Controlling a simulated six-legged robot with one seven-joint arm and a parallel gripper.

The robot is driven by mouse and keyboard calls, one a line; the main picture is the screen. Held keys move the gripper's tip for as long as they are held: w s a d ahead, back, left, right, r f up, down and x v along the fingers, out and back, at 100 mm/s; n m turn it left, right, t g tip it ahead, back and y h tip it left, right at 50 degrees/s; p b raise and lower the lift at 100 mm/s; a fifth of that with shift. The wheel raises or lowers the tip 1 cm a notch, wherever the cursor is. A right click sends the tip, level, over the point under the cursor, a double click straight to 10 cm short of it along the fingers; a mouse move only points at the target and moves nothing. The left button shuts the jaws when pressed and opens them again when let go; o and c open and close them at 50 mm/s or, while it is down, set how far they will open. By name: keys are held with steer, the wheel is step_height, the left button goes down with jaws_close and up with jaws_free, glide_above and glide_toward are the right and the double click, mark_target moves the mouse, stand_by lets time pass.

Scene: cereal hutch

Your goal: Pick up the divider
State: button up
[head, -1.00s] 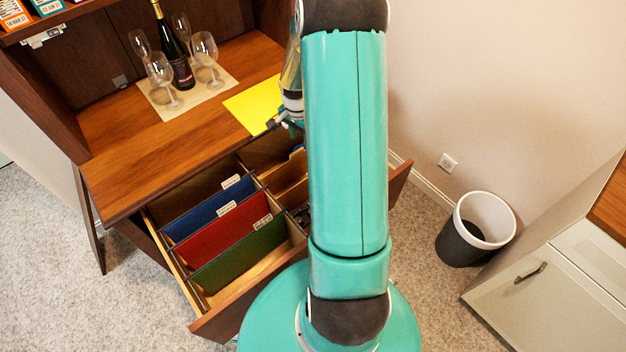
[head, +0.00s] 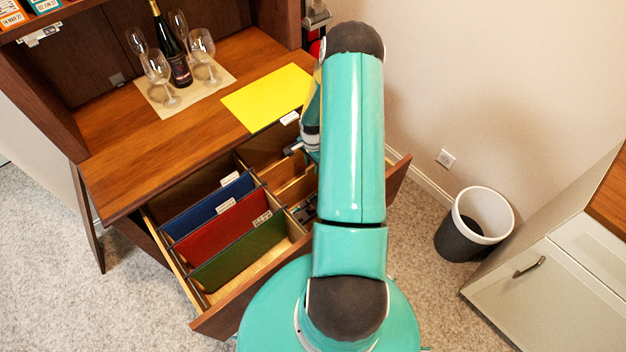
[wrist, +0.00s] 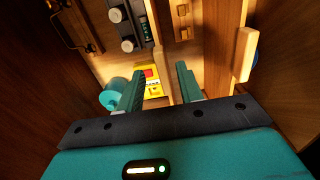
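My gripper (wrist: 160,88) is open over the right half of the pulled-out drawer (head: 222,322). A thin light-wood divider (wrist: 163,45) runs lengthwise in the wrist view, partly between the two teal fingers. I cannot tell whether either finger touches it. In the head view a wooden divider (head: 296,188) crosses the drawer's right half, partly hidden by my arm; I cannot tell if it is the same piece. Another light-wood piece with a raised block (wrist: 243,55) stands to the right of the fingers. In the head view the fingertips are mostly hidden behind my arm.
Blue (head: 210,206), red (head: 222,226) and green (head: 238,252) folders stand in the drawer's left half. A teal roll (wrist: 112,94), a yellow packet (wrist: 150,80) and a dark knobbed item (wrist: 127,25) lie near the fingers. Above are glasses, a bottle (head: 176,55) and a yellow sheet (head: 266,96).

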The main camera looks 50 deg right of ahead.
glide_above(313, 179)
step_height(313, 179, down, 5)
steer(key=shift+w+d+r, duration=0.15)
jaws_close()
